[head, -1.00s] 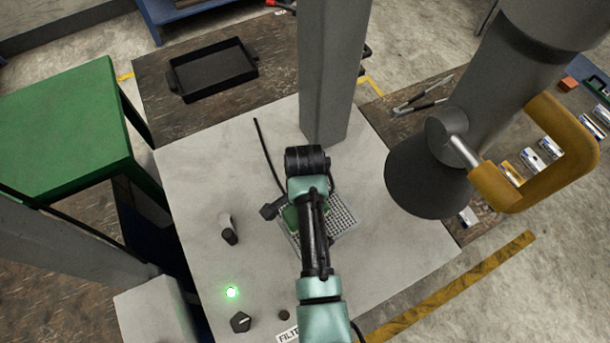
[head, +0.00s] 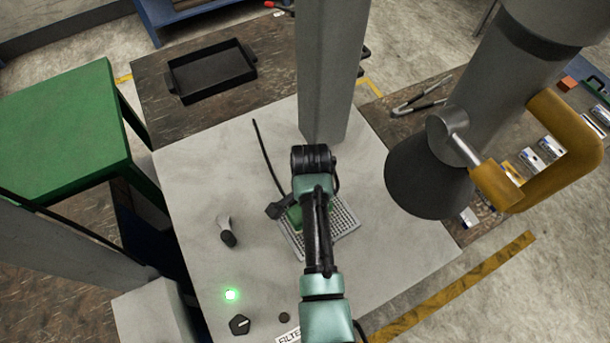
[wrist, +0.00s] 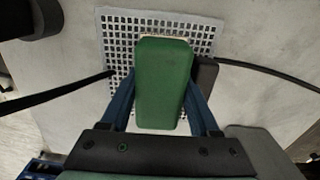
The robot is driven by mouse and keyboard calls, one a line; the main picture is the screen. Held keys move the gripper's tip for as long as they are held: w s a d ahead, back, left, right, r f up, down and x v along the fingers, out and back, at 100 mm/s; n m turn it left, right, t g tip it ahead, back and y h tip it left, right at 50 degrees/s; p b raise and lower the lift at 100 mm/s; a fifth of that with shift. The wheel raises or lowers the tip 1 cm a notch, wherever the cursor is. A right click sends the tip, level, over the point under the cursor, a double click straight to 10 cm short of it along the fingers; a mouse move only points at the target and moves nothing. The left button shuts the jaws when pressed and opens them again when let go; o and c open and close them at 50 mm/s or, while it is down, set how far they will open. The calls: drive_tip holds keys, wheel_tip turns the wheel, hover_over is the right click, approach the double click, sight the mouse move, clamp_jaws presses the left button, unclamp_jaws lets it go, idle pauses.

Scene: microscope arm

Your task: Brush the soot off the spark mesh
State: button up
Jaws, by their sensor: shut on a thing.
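The spark mesh (head: 345,219) is a pale grey square grid on the light grey worktop; it also shows in the wrist view (wrist: 204,38). My gripper is shut on a green block-shaped brush (wrist: 163,85), with one blue finger on each side of it. A pale edge shows at the brush's far end, over the mesh. In the head view the green brush (head: 294,216) shows beside my arm, over the mesh's left part. My arm hides part of the mesh. I cannot tell whether the brush touches the mesh, and no soot is clearly visible.
A grey post (head: 325,80) rises behind the mesh. A large dark-mouthed hood (head: 425,180) with a yellow handle hangs at the right. A small dark-ended lever (head: 227,233), a green light (head: 231,295) and a knob (head: 239,324) are on the worktop's left side.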

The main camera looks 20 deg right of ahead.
drive_tip(key=shift+d, duration=0.65)
drive_tip(key=shift+d, duration=0.1)
drive_tip(key=shift+w+d+f+b, duration=0.15)
drive_tip(key=shift+d+b, duration=0.35)
drive_tip(key=shift+d, duration=0.6)
drive_tip(key=shift+s+a+f+p, duration=0.15)
drive_tip(key=shift+a+p, duration=0.2)
drive_tip(key=shift+a, duration=0.35)
drive_tip(key=shift+s+a+r+p, duration=0.1)
drive_tip(key=shift+a+p, duration=0.2)
drive_tip(key=shift+a, duration=0.35)
drive_tip(key=shift+s+a+p, duration=0.2)
drive_tip(key=shift+a+p, duration=0.55)
drive_tip(key=shift+a, duration=0.5)
